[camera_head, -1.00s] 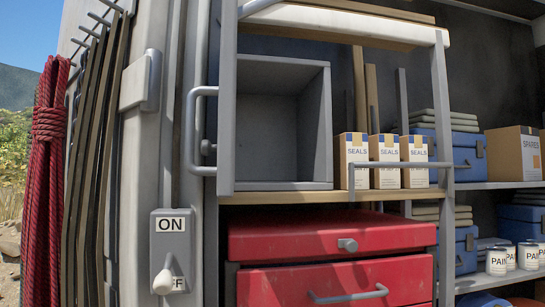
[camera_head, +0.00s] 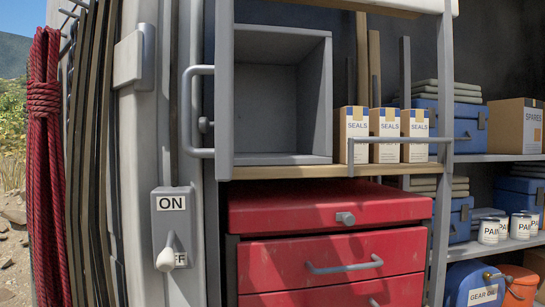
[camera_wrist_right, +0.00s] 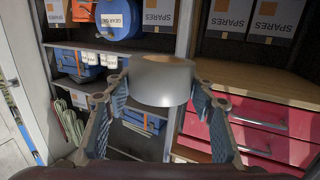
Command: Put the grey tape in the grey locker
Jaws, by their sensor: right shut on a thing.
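The grey tape (camera_wrist_right: 161,80) is a smooth roll between the fingers of my right gripper (camera_wrist_right: 160,88) in the right wrist view. That gripper is shut on it and holds it in the air in front of the shelves. The grey locker (camera_head: 318,98) is an open-fronted grey box in the head view, left of the middle, and it looks empty. It stands on a wooden shelf (camera_head: 300,171). Neither gripper shows in the head view, so the tape's distance from the locker cannot be told.
Three seals boxes (camera_head: 387,136) stand right of the locker, behind a grey rail (camera_head: 400,140). A grey handle (camera_head: 190,112) juts out at its left. A red drawer cabinet (camera_head: 325,207) sits below. Blue cases (camera_head: 458,128) and paint cans (camera_head: 489,230) fill the right shelves.

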